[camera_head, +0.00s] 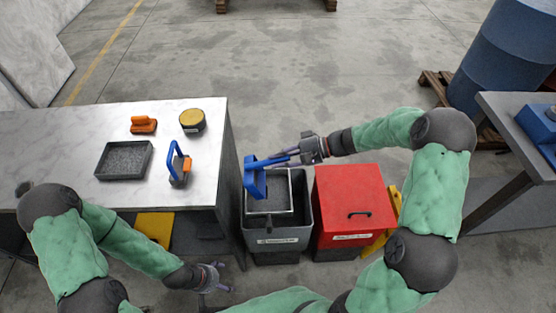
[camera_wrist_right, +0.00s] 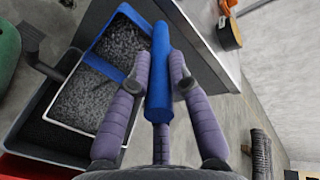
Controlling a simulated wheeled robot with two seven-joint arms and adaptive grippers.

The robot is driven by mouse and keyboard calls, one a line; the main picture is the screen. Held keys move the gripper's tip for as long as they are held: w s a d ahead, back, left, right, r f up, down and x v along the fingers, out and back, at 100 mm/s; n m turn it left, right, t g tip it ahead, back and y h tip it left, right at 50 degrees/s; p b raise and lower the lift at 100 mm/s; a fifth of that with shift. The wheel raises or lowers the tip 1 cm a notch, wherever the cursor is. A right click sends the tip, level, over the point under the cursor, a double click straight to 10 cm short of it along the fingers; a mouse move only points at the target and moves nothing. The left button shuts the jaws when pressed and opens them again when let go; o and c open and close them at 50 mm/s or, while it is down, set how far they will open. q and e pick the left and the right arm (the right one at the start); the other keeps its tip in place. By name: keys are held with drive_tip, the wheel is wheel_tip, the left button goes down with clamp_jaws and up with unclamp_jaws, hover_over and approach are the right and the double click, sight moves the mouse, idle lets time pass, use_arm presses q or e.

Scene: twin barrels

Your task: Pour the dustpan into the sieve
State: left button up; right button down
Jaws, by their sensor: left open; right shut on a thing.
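My right gripper (camera_head: 290,157) is shut on the blue handle (camera_wrist_right: 159,75) of the dustpan (camera_head: 255,182), above the grey bin. In the right wrist view the dustpan's blue-edged pan (camera_wrist_right: 121,48) has grey granules in it. A light-rimmed tray, which looks like the sieve (camera_head: 270,213), sits in the mouth of the bin. In the right wrist view the sieve (camera_wrist_right: 82,100) also has grey granules in it, beside and below the pan. Whether the pan touches the sieve I cannot tell. My left gripper (camera_head: 216,278) is open and empty, low in front of the table.
The grey bin (camera_head: 277,241) stands between the white-topped table (camera_head: 85,140) and a red-lidded bin (camera_head: 352,195). On the table are a dark tray of granules (camera_head: 124,160), an orange-handled brush (camera_head: 143,124), a yellow-topped tin (camera_head: 192,121) and a blue-handled tool (camera_head: 176,164).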

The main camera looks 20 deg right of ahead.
drive_tip(key=shift+s+d+f+t+y+b, duration=0.15)
drive_tip(key=shift+d+f+y+b, duration=0.1)
drive_tip(key=shift+d+y+b, duration=0.4)
drive_tip(key=shift+s+d+f+t+y+b, duration=0.15)
drive_tip(key=shift+d+f+y+b, duration=0.2)
drive_tip(key=shift+b, duration=0.6)
drive_tip(key=shift+s+d+f+t+y+b, duration=0.2)
drive_tip(key=shift+d+f+y+b, duration=0.1)
drive_tip(key=shift+d+y+b, duration=0.4)
drive_tip(key=shift+s+d+f+t+y+b, duration=0.1)
drive_tip(key=shift+s+d+f+y+b, duration=0.25)
drive_tip(key=shift+b, duration=0.5)
drive_tip(key=shift+w+d+f, duration=0.1)
drive_tip(key=shift+d+f, duration=0.15)
drive_tip(key=shift+d, duration=0.2)
drive_tip(key=shift+d+f+y, duration=0.25)
drive_tip(key=shift+d+y, duration=0.1)
drive_tip(key=shift+y, duration=0.1)
drive_tip(key=shift+d+f, duration=0.1)
drive_tip(key=shift+f, duration=0.05)
drive_tip(key=shift+d+f+t+y, duration=0.25)
drive_tip(key=shift+t+y, duration=0.05)
drive_tip(key=shift+y, duration=0.1)
drive_tip(key=shift+s+d+f+y, duration=0.3)
drive_tip(key=shift+d+f+y, duration=0.05)
drive_tip(key=shift+f+y, duration=0.15)
